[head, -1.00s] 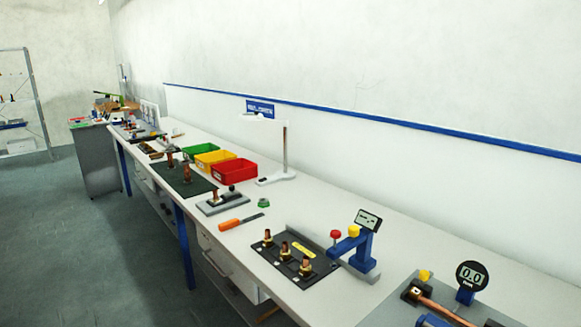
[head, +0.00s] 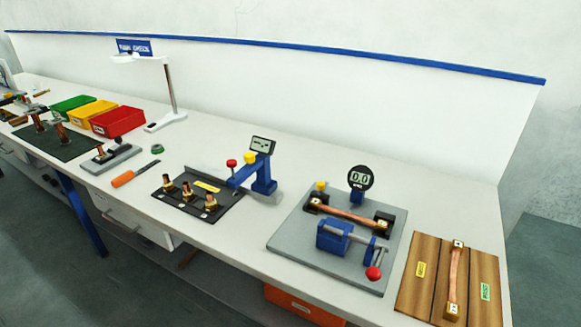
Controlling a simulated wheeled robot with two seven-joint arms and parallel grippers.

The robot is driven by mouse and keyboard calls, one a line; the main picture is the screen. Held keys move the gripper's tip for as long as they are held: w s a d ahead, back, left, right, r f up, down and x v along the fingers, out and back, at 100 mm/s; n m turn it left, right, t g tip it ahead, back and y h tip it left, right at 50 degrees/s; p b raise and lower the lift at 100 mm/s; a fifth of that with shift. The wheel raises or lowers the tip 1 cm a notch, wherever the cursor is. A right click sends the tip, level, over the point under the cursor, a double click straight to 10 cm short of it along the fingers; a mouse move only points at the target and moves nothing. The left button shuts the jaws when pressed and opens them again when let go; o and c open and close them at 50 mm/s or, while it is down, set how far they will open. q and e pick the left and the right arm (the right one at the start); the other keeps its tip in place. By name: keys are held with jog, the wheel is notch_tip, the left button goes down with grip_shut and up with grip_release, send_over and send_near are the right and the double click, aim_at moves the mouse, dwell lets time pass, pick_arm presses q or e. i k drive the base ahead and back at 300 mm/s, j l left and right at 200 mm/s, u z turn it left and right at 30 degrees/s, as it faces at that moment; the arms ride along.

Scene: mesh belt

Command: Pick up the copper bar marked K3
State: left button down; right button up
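A copper bar (head: 454,275) with dark end pieces and small pale tags lies on the wooden board (head: 425,290) at the far right. A second copper bar (head: 348,214) rests between two dark end blocks in the grey fixture with the dial gauge (head: 361,178). The markings on both bars are too small to read, so I cannot tell which is K3. Neither of my grippers is in view.
The fixture plate (head: 290,242) carries a blue clamp (head: 333,236) with a red knob (head: 374,273). To its left stand a black mat (head: 168,204) with small copper parts and a blue tester (head: 262,172). Red, yellow and green bins (head: 118,121) stand further back. An orange box (head: 300,305) sits under the bench.

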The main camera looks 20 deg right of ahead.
aim_at(380, 226)
jog(key=i+j+z, duration=0.15)
jog(key=z, duration=0.9)
